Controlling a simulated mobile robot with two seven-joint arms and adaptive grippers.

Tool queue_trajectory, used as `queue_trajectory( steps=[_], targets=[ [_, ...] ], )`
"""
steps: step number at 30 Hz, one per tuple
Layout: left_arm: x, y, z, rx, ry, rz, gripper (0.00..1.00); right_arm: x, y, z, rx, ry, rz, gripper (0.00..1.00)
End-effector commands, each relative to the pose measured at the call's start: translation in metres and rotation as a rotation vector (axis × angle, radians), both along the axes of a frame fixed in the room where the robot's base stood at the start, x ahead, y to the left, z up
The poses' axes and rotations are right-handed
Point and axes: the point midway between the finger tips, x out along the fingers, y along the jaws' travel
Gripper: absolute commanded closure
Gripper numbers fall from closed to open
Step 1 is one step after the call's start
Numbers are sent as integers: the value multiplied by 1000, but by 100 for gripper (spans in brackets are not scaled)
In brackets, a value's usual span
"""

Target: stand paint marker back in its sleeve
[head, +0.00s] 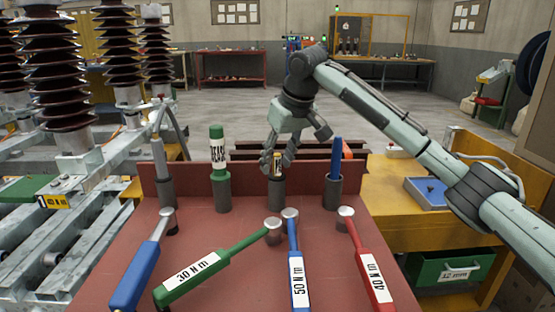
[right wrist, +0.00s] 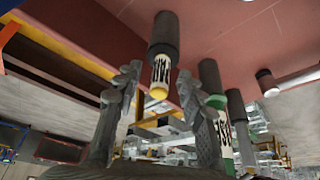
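A marker with a yellow end and a black-on-white label (head: 278,162) stands in a dark sleeve (head: 277,194) on the red bench. It also shows in the right wrist view (right wrist: 160,76), between the fingers with gaps at both sides. My right gripper (head: 280,152) is open just above and around the marker's upper end; it shows in the right wrist view (right wrist: 160,78). A taller green-and-white marker (head: 218,155) stands upright in the sleeve to the left (head: 221,192). My left gripper is not in view.
A grey item (head: 159,158) and a blue item (head: 337,156) stand in the outer sleeves. Several torque wrenches, such as the green-handled one (head: 205,272), lie in front. A low red wall (head: 245,168) runs behind the sleeves. Ribbed insulators (head: 55,70) stand at left.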

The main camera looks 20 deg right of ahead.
Motion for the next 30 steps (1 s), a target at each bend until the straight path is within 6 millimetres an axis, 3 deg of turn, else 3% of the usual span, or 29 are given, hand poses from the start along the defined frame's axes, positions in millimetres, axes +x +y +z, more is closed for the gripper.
queue_trajectory(
  steps=[5, 19, 30],
  targets=[
    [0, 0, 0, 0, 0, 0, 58, -4, -1, 13, 2, -4, 1, 61],
    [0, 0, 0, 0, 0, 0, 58, -38, -11, 97, 1, -4, 1, 61],
    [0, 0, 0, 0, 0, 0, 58, -45, -14, 111, 0, 0, 0, 61]
  ],
)
